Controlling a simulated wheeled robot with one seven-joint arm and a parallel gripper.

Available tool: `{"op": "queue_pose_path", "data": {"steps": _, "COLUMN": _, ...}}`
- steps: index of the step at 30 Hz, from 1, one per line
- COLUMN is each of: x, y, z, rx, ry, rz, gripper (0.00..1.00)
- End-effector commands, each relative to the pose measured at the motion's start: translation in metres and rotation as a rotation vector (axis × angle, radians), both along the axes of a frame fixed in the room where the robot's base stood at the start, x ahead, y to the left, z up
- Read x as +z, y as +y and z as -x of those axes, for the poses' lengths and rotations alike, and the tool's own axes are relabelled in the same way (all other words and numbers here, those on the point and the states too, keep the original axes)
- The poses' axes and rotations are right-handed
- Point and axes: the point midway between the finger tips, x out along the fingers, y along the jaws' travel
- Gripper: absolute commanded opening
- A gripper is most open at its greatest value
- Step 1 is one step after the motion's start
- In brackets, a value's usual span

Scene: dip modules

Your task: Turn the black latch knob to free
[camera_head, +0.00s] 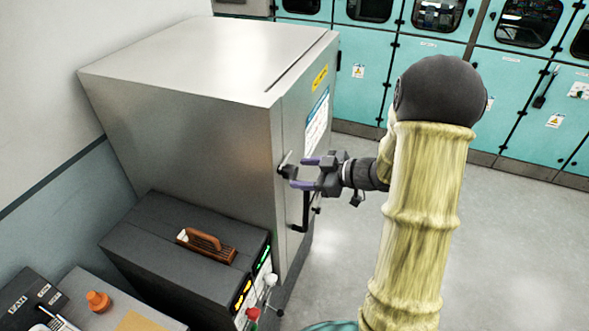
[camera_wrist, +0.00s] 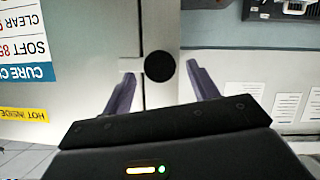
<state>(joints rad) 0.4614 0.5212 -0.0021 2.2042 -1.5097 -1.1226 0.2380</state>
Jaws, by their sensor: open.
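The black latch knob (camera_wrist: 159,67) is a round black disc on the cabinet's front edge, with a light metal piece beside it on the left in the wrist view. In the head view the knob (camera_head: 288,170) is a small dark shape at the door's edge. My gripper (camera_head: 299,173) is open, with its purple fingers pointing at the knob. In the wrist view the fingers of my gripper (camera_wrist: 159,78) stand on either side of the knob, with a gap on each side. I cannot tell how deep the fingertips reach along it.
The knob is on a large grey metal cabinet (camera_head: 190,90). A dark case (camera_head: 165,250) with a brown handle stands in front, with red and white knobs beside it. A black door handle (camera_head: 302,213) sits below the latch. Teal lockers (camera_head: 358,80) line the back; the floor at right is clear.

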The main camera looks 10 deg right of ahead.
Motion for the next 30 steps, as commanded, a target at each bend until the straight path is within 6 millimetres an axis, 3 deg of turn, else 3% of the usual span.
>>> {"op": "queue_pose_path", "data": {"steps": 6, "x": -0.01, "y": 0.021, "z": -0.018, "rx": 0.001, "ry": 0.002, "rz": -0.001, "gripper": 0.59}}
{"op": "queue_pose_path", "data": {"steps": 17, "x": -0.013, "y": 0.025, "z": -0.021, "rx": 0.0, "ry": 0.0, "rz": 0.0, "gripper": 0.59}}
{"op": "queue_pose_path", "data": {"steps": 26, "x": -0.013, "y": 0.025, "z": -0.021, "rx": 0.0, "ry": 0.0, "rz": 0.0, "gripper": 0.0}}
{"op": "queue_pose_path", "data": {"steps": 30, "x": -0.013, "y": 0.025, "z": -0.021, "rx": 0.0, "ry": -0.001, "rz": 0.001, "gripper": 0.0}}
